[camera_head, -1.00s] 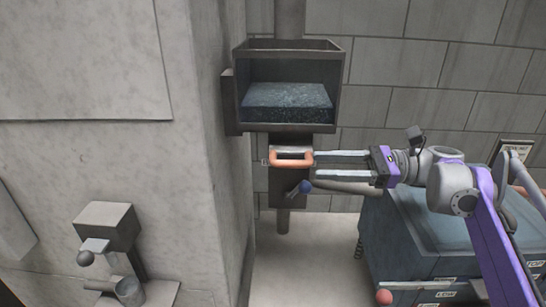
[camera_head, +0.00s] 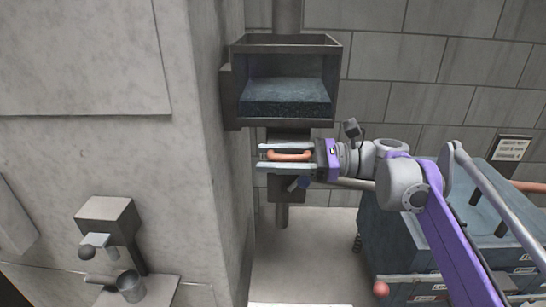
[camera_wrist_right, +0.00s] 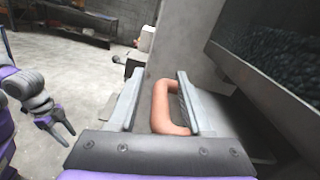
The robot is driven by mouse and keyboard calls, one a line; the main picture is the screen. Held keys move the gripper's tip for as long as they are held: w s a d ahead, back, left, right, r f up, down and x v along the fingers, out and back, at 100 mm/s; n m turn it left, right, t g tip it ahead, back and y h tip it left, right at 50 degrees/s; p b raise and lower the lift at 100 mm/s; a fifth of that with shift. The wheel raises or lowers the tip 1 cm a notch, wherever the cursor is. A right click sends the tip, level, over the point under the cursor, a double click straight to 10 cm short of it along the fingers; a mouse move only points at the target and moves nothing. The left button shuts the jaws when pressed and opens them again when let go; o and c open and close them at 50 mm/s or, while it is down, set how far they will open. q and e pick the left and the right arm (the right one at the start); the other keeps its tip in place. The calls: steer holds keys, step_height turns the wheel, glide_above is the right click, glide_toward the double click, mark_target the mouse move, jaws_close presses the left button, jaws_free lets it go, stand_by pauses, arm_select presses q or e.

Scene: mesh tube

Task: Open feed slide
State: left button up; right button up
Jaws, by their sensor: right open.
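The feed slide's orange handle (camera_head: 290,155) is a U-shaped pull on the dark slide housing (camera_head: 288,136) below a hopper box. My right gripper (camera_head: 258,158) is open, with one finger above the handle and one below it. In the right wrist view the handle (camera_wrist_right: 162,108) lies between the two open fingers (camera_wrist_right: 160,80), with gaps visible on both sides. My left gripper (camera_wrist_right: 60,128) shows small at the left of the right wrist view, its fingers apart and empty; it is outside the head view.
The open-topped hopper (camera_head: 288,118) holds dark grainy material. Blue-grey cabinets (camera_head: 400,240) stand at the right.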

steer(key=shift+c, duration=0.3)
jaws_close()
stand_by(1.1)
